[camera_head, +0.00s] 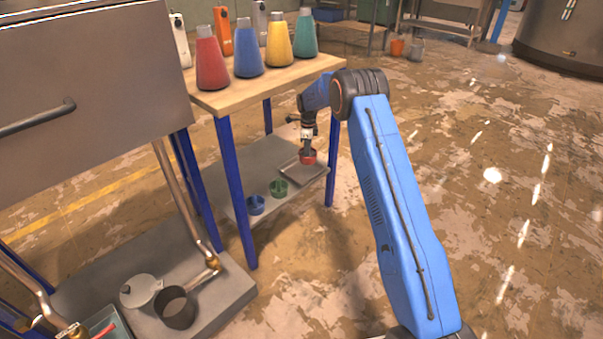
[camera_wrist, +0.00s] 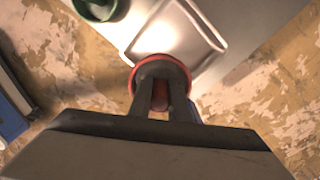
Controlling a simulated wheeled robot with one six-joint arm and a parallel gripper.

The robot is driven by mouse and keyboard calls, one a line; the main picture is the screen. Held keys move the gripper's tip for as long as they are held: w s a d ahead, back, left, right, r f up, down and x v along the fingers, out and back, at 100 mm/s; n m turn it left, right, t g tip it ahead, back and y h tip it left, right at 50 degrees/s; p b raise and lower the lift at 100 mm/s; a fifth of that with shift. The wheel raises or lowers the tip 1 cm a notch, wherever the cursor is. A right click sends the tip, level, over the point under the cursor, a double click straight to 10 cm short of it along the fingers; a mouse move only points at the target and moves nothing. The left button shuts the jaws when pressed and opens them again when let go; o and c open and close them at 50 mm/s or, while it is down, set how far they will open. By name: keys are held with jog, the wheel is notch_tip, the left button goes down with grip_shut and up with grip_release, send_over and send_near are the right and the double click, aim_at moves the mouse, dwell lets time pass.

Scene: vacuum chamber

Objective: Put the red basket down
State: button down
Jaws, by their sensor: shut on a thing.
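The red basket (camera_head: 308,156) is a small red cup-like thing at the right end of the table's lower shelf, at the grey tray (camera_head: 296,174). In the wrist view, the red basket (camera_wrist: 145,66) shows as a red rim around my gripper's fingers, by the near corner of the tray (camera_wrist: 133,45). My gripper (camera_head: 307,143) points down and is shut on the red basket; its fingers (camera_wrist: 165,105) hide much of it. I cannot tell whether the basket touches the tray or hangs just above it.
A green basket (camera_head: 278,188) and a blue basket (camera_head: 255,204) stand on the lower shelf left of the tray. Blue table legs (camera_head: 235,190) flank the shelf. Red, blue, yellow and teal flasks (camera_head: 249,52) stand on the tabletop above.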

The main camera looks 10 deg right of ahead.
jog(key=shift+w+a+r+m, duration=0.15)
jog(key=shift+w+a+m, duration=0.1)
jog(key=shift+w+m, duration=0.45)
send_near(306, 174)
jog(key=shift+a+f, duration=0.1)
jog(key=shift+f, duration=2.6)
jog(key=c, duration=1.7)
grip_release()
jog(key=shift+f, duration=0.15)
jog(key=shift+o, duration=0.2)
notch_tip(306, 174, up, 8)
jog(key=shift+f, duration=0.1)
